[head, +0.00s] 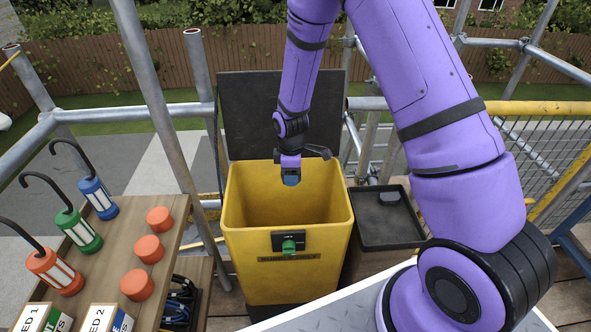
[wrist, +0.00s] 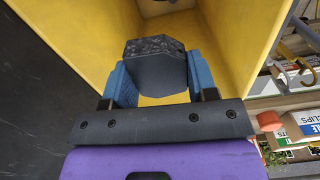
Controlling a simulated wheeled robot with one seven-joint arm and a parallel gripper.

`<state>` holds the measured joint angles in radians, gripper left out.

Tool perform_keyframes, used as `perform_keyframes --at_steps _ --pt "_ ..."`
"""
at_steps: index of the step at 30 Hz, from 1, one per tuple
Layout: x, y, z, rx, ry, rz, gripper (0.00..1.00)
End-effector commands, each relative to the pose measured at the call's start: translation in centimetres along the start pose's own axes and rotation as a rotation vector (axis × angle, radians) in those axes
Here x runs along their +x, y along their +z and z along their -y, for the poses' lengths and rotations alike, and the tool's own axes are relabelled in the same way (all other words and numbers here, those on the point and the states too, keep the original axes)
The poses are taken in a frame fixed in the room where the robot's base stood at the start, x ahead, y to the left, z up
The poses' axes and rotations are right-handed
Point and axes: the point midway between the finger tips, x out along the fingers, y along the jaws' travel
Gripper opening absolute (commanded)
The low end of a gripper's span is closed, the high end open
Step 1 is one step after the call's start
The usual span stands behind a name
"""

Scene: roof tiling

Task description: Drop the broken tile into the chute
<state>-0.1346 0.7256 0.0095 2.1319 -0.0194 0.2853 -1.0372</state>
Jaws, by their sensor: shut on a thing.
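The broken tile (wrist: 158,68) is a dark grey piece with a rough, speckled broken edge. My gripper (head: 291,179) is shut on it, with one blue finger on each side in the wrist view. In the head view the tile is hard to make out at the fingers. The chute (head: 288,282) is a yellow open-topped bin with a dark lid (head: 262,112) standing up behind it. My gripper points down at the chute's mouth, and yellow inner walls surround the tile in the wrist view. A green knob (head: 289,247) sits on the chute's front.
A black tray (head: 384,240) with a small dark piece (head: 390,198) stands right of the chute. A wooden bench (head: 185,207) on the left holds orange caps (head: 149,249), hooked lamps (head: 77,229) and labelled boxes. Scaffold poles (head: 172,108) rise around.

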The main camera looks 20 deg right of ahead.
Motion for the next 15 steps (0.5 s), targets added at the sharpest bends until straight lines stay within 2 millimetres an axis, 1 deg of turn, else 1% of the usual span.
perform_keyframes --at_steps 3,7,12,15 --pt "1.4 0.0 0.1 -0.001 -0.002 0.002 0.25" --pt "2.8 0.0 0.0 -0.001 -0.001 0.001 0.25" --pt "4.0 0.0 0.0 -0.001 0.001 0.000 0.25" --pt "4.3 0.0 0.0 -0.001 0.001 0.000 0.25"
